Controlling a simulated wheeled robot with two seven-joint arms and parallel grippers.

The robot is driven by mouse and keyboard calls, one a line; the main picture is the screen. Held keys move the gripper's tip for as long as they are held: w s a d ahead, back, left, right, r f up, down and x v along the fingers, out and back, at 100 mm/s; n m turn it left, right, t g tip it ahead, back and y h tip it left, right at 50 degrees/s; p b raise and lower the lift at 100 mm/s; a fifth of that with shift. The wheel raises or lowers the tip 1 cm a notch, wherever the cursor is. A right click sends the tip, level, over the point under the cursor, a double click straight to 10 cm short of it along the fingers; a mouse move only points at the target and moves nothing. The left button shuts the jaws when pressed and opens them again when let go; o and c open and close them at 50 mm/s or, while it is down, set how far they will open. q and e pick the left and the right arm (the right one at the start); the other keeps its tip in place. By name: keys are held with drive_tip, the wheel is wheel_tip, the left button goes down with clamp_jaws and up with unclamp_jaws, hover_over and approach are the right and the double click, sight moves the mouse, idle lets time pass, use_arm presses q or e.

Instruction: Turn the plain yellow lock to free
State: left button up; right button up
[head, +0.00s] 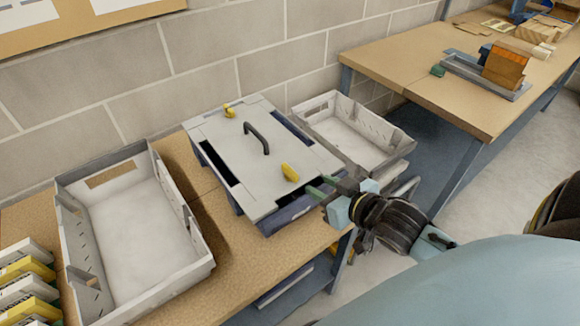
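A grey lid plate (232,160) with a black handle (257,137) lies on a blue-grey box on the bench. One small yellow lock (228,111) sits near the lid's far edge. A larger-looking yellow lock (290,173) sits near the front right edge and looks turned at a slant. I cannot tell markings on either lock. My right gripper (321,186) is just right of the front lock, its two fingers parted with nothing visible between them, and appears apart from the lock. My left gripper is not in view.
An empty grey crate (68,228) stands left of the box, and another grey crate (372,128) stands behind it to the right. Yellow and white packs (30,285) are at the lower left. A second bench (440,75) at right holds an orange block (504,66).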

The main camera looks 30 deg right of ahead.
sight(291, 170)
drive_tip(key=x, duration=1.3)
drive_tip(key=shift+w+b, duration=0.15)
drive_tip(key=shift+b, duration=0.2)
drive_tip(key=shift+c, duration=0.3)
clamp_jaws()
